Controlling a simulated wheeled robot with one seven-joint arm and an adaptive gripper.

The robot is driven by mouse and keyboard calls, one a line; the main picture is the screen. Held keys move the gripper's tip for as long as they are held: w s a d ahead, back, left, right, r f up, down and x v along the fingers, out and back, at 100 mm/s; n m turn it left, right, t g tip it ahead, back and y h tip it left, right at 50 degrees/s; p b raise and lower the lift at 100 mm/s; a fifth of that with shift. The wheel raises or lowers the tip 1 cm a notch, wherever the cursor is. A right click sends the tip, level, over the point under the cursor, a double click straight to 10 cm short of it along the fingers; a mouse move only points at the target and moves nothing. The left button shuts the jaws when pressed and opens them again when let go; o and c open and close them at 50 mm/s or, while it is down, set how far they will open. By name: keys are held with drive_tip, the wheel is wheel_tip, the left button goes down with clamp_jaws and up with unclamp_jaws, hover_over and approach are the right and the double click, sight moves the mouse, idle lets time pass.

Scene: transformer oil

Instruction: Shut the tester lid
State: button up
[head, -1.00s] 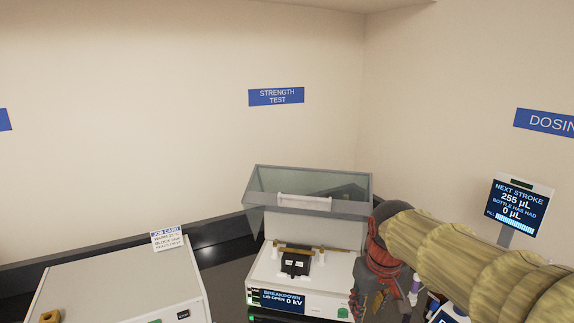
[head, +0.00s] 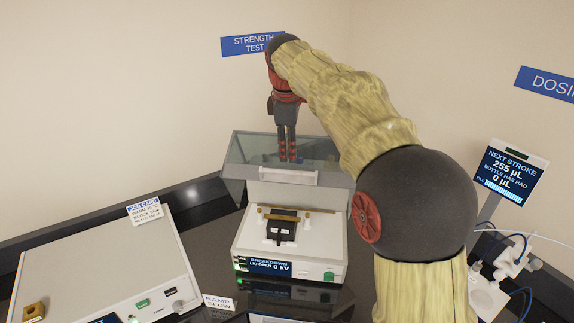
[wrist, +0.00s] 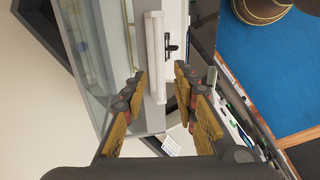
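The tester (head: 290,268) is a white box with a display reading "LID OPEN 0 kV". Its clear, grey-edged lid (head: 238,160) stands raised over the back. A white handle bar (head: 288,177) runs along the lid's front edge. My gripper (head: 287,160) points down at the lid, just above the handle in the head view. In the wrist view, my gripper (wrist: 160,72) is open with its fingers apart. The handle (wrist: 155,50) lies in line with the gap between them. I cannot tell whether a finger touches it.
A black cup holder (head: 282,228) with brass rods sits in the tester. A white instrument (head: 110,270) with a job card (head: 146,212) stands left. A dosing display (head: 507,175) and cables are at right. Dark bench shows around the tester.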

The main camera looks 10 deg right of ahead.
sight(290, 173)
drive_tip(key=x, duration=0.8)
drive_tip(key=shift+w, duration=0.1)
clamp_jaws()
idle(0.8)
